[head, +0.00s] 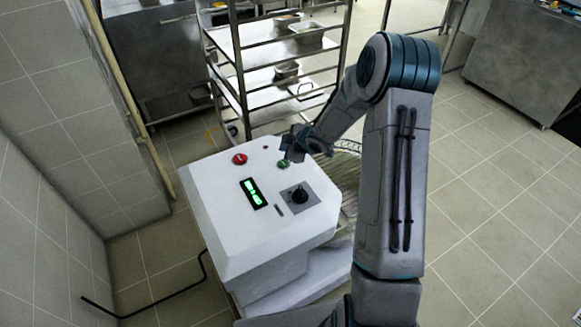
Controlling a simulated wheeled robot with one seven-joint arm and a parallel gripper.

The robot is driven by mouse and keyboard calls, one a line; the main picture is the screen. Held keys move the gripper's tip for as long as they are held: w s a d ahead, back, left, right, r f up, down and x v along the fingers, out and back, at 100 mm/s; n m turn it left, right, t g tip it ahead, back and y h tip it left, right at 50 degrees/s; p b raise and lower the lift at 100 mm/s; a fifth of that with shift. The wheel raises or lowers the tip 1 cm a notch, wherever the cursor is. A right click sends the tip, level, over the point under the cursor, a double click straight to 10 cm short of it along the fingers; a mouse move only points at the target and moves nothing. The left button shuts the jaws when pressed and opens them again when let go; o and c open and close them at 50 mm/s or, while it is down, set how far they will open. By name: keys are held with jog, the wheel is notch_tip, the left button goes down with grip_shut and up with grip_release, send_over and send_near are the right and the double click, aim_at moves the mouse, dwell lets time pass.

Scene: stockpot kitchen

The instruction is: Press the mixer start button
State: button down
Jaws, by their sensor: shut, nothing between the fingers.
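The mixer (230,215) is a white machine with a sloped top panel, standing on the tiled floor left of my arm. On its panel are a green button (283,164), a red button (239,159), a lit green display (253,193) and a black knob (299,195) on a grey plate. My gripper (287,156) is shut and empty, over the far right part of the panel, right at the green button. It partly covers the area just behind that button. I cannot tell whether the fingertips touch the button.
A metal rack (240,75) with trays stands just behind the mixer. A tiled wall (60,130) with a yellowish pipe (130,100) is at left. A black cable (150,312) lies on the floor. Open floor (490,200) is at right, with a steel cabinet (525,60) beyond.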

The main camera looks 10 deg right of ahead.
aim_at(286, 164)
notch_tip(286, 164, down, 4)
jog(key=shift+r+b, duration=0.2)
jog(key=shift+b, duration=1)
jog(key=shift+f, duration=0.1)
dwell(0.9)
jog(key=shift+s+f+b, duration=0.2)
jog(key=shift+f+b, duration=0.1)
jog(key=shift+b, duration=0.1)
